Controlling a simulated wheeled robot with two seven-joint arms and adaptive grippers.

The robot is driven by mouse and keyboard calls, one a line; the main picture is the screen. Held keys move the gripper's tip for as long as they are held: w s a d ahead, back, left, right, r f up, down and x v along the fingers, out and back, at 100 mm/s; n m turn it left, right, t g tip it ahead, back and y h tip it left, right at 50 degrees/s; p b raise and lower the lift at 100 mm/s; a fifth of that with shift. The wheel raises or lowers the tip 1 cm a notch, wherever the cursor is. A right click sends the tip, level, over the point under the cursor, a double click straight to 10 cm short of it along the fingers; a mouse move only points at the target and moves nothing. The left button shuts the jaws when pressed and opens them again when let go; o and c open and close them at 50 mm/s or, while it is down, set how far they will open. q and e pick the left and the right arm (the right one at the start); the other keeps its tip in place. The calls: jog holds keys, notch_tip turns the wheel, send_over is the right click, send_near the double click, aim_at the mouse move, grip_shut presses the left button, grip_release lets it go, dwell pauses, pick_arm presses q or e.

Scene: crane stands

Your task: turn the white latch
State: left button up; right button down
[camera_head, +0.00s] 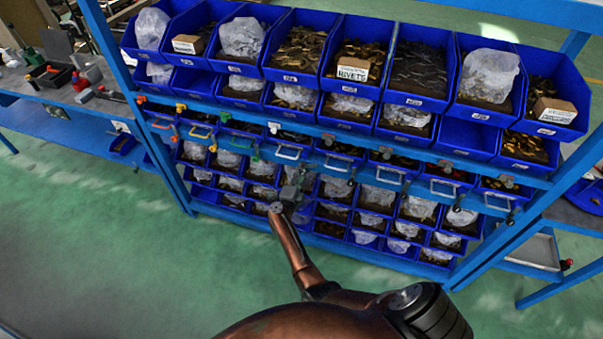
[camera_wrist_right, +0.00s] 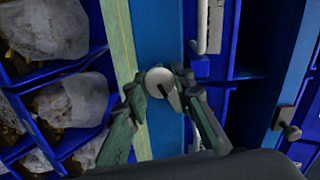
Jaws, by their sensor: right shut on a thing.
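The white latch (camera_wrist_right: 158,82) is a round white piece on the blue beam in the right wrist view. My right gripper (camera_wrist_right: 160,91) is shut on it, with a fingertip at each side; a dark bar of the latch shows between the fingers. In the head view a small white latch (camera_head: 274,127) stands on the blue rail, above a white drawer handle (camera_head: 288,152). My right gripper (camera_head: 298,180) shows in front of the lower bins there, and its fingertips are hard to make out. My left gripper is not in view.
Blue bins (camera_head: 298,45) with bags and metal parts fill the rack above and below. An orange latch (camera_head: 142,99), a yellow latch (camera_head: 181,107) and a green latch (camera_head: 225,116) line the rail to the left. The green floor in front is clear.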

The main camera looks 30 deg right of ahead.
jog(key=m+b, duration=0.1)
jog(key=m, duration=0.3)
jog(key=shift+f+m+b, duration=0.1)
jog(key=shift+m+b, duration=0.2)
jog(key=shift+m, duration=0.1)
jog(key=shift+d, duration=0.1)
jog(key=c, duration=1.6)
grip_release()
